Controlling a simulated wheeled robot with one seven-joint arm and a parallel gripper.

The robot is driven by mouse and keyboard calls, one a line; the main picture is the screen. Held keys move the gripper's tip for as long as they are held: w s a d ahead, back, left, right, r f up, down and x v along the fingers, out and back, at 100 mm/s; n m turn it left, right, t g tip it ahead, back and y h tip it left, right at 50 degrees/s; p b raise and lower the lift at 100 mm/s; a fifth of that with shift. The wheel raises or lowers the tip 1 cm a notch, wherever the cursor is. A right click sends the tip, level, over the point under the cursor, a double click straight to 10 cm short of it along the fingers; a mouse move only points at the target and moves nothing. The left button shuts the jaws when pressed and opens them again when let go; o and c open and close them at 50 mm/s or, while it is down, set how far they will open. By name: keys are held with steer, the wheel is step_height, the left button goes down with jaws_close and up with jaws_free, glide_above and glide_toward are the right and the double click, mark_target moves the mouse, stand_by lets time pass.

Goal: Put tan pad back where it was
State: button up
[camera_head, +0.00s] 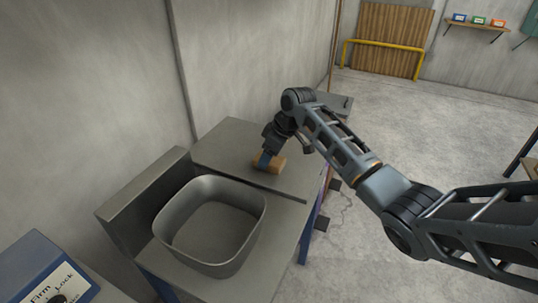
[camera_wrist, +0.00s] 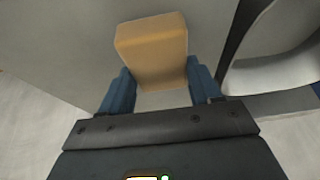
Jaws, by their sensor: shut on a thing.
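The tan pad (camera_head: 274,164) is a small block with rounded edges, at the grey tabletop behind the basin in the head view. My gripper (camera_head: 265,160) is shut on it. In the wrist view the tan pad (camera_wrist: 152,50) sits between the two blue fingers of my gripper (camera_wrist: 162,88), one at each side. I cannot tell whether the pad touches the tabletop or is held just above it.
A grey open basin (camera_head: 211,190) stands on the nearer part of the table (camera_head: 215,135), close to the pad. A wall is behind at the left. A blue box with a white label (camera_head: 62,284) is at the lower left. Tabletop around the pad is clear.

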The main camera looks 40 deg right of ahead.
steer(key=shift+f, duration=0.2)
steer(key=o, duration=1)
steer(key=b+v, duration=0.1)
steer(key=v, duration=1.1)
steer(key=shift+s, duration=0.1)
